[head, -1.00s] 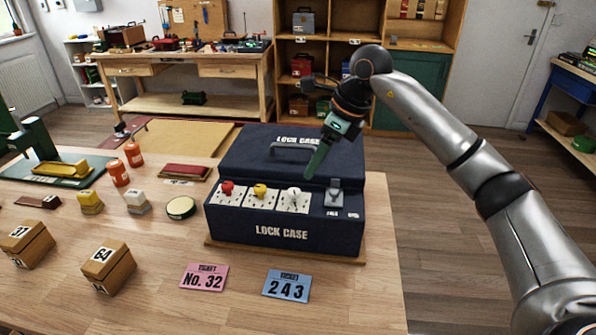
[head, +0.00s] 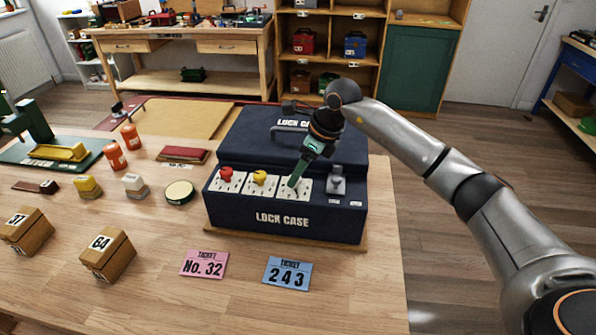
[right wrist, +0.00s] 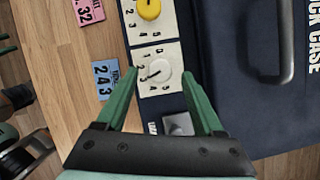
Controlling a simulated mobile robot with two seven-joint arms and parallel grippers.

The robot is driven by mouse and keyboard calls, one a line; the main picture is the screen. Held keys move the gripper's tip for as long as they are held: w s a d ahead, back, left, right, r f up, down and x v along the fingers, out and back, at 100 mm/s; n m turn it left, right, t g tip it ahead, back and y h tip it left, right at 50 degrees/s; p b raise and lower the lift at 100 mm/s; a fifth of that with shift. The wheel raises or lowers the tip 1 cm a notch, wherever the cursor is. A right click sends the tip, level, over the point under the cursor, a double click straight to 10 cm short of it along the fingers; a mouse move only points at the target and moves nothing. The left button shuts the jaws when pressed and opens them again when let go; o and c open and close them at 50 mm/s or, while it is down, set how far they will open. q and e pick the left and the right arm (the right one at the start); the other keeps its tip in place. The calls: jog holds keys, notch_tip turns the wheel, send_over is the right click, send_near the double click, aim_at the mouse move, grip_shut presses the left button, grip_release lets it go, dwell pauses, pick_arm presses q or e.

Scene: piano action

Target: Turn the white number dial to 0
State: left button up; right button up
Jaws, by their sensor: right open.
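The dark blue lock case (head: 284,229) stands on the wooden table. Its sloped front carries a red dial (head: 226,174), a yellow dial (head: 260,178) and the white number dial on a white plate (head: 303,191). In the head view my right gripper (head: 293,184) covers the white dial. In the right wrist view the white dial (right wrist: 159,72) lies ahead of my right gripper (right wrist: 162,85), between the lines of its two open green fingers. A dark pointer mark shows on the dial; its exact number is too small to tell. My left gripper is not in view.
A metal latch (head: 337,181) sits just right of the white dial. A pink ticket (head: 204,264) and a blue ticket (head: 287,273) lie in front of the case. Wooden number blocks (head: 107,252) and stamps stand to the left. The case handle (head: 292,127) is behind.

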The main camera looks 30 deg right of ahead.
jog(key=shift+x, duration=0.85)
jog(key=shift+c, duration=0.2)
grip_shut()
